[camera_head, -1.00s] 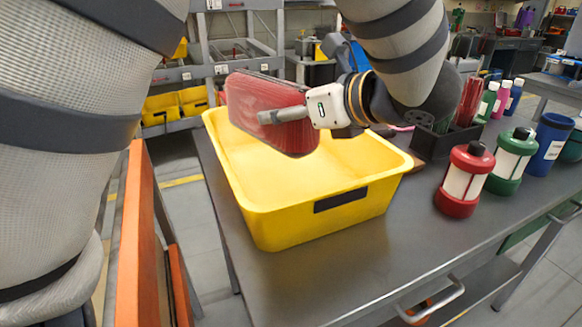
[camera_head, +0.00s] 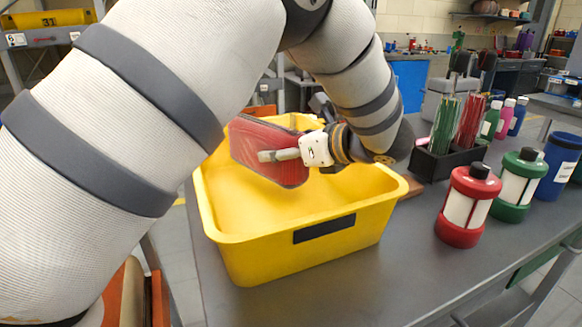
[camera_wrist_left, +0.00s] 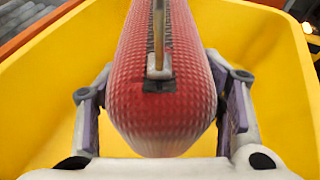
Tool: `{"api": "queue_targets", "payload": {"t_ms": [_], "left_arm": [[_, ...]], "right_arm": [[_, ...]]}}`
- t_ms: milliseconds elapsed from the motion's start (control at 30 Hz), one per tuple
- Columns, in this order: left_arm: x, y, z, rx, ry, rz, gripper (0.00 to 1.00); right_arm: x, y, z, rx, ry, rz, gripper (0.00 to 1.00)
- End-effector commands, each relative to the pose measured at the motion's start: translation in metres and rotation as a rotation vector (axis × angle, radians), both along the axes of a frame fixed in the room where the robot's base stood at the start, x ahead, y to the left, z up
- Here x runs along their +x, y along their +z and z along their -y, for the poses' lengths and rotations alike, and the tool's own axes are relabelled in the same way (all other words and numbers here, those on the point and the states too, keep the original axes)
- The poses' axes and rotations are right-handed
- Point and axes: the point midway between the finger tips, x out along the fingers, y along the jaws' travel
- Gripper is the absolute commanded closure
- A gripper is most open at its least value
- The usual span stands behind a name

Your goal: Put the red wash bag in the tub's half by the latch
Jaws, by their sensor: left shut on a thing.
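The yellow tub (camera_head: 225,258) stands on the grey bench, with a dark rectangular plate (camera_head: 324,229) on its near side. I cannot tell whether this plate is the latch; no divider shows. My left gripper (camera_head: 284,156) is shut on the red wash bag (camera_head: 262,138) and holds it tilted over the tub's back part. Whether the bag touches the tub is unclear. In the left wrist view the bag (camera_wrist_left: 160,105) sits between the two fingers (camera_wrist_left: 160,110), with a zip and pull on top and the yellow tub (camera_wrist_left: 275,100) around it. My right gripper is not seen.
To the tub's right on the bench (camera_head: 400,275) stand a red canister (camera_head: 462,205), a green canister (camera_head: 515,185), a blue one (camera_head: 557,165) and a dark holder (camera_head: 435,165) with red and green sticks. The bench in front of the tub is clear.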

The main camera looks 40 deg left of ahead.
Motion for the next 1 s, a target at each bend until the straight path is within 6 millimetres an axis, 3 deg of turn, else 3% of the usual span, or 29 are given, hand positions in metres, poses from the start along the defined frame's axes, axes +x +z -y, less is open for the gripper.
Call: {"api": "queue_targets", "payload": {"t_ms": [267,633,667,700,733,1000], "left_arm": [[0.008,-0.037,-0.004,0.003,-0.001,0.000,0.80],[0.008,-0.041,-0.004,0.003,-0.001,0.006,0.80],[0.008,-0.042,-0.004,0.001,-0.001,0.006,0.31],[0.008,-0.041,-0.004,0.001,-0.001,0.006,0.22],[0.008,-0.041,-0.004,0.001,-0.001,0.006,0.18],[0.008,-0.041,-0.004,0.001,-0.001,0.005,0.18]], "right_arm": [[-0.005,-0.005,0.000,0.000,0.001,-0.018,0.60],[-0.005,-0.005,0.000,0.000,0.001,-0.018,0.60],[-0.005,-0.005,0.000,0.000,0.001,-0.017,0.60],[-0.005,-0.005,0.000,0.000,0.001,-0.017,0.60],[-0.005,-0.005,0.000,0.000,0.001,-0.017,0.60],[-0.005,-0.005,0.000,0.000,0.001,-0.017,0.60]]}}
